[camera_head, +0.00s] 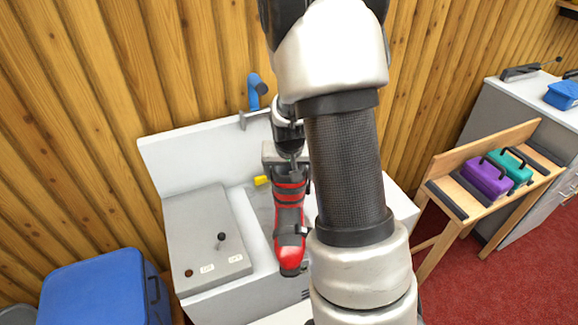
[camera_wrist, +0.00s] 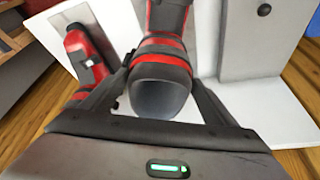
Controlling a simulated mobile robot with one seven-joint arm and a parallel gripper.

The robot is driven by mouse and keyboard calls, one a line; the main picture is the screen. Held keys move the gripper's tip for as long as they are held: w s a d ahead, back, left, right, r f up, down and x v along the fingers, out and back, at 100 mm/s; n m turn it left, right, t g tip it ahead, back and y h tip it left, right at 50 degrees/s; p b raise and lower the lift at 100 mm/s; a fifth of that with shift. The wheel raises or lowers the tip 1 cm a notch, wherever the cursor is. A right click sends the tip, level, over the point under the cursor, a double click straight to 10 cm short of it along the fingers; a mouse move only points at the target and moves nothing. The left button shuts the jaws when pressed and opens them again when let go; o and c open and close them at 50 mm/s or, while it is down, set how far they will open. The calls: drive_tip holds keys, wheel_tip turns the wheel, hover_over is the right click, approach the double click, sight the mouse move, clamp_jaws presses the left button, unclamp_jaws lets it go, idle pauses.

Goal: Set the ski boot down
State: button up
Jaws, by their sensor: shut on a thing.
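The red and black ski boot (camera_head: 289,222) hangs below my gripper (camera_head: 290,165) over the white binding bench (camera_head: 190,150), toe toward the camera. In the wrist view my gripper (camera_wrist: 155,100) is shut on the boot's cuff, with one finger on each side of the dark boot opening (camera_wrist: 160,92). The boot (camera_wrist: 165,50) looks roughly upright. I cannot tell whether its sole touches the bench. A second red and black boot (camera_wrist: 88,60) is beside it at the left of the wrist view; in the head view my arm seems to hide it.
A grey control panel (camera_head: 208,235) with a black knob is left of the boot. A yellow part (camera_head: 261,181) lies behind it. A blue bin (camera_head: 95,290) stands at front left. A wooden rack (camera_head: 440,185) holds purple (camera_head: 487,177) and teal cases (camera_head: 510,167) at right.

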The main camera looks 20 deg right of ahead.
drive_tip(key=shift+w+f, duration=0.1)
drive_tip(key=shift+f, duration=0.75)
drive_tip(key=shift+f, duration=0.2)
drive_tip(key=o, duration=2.1)
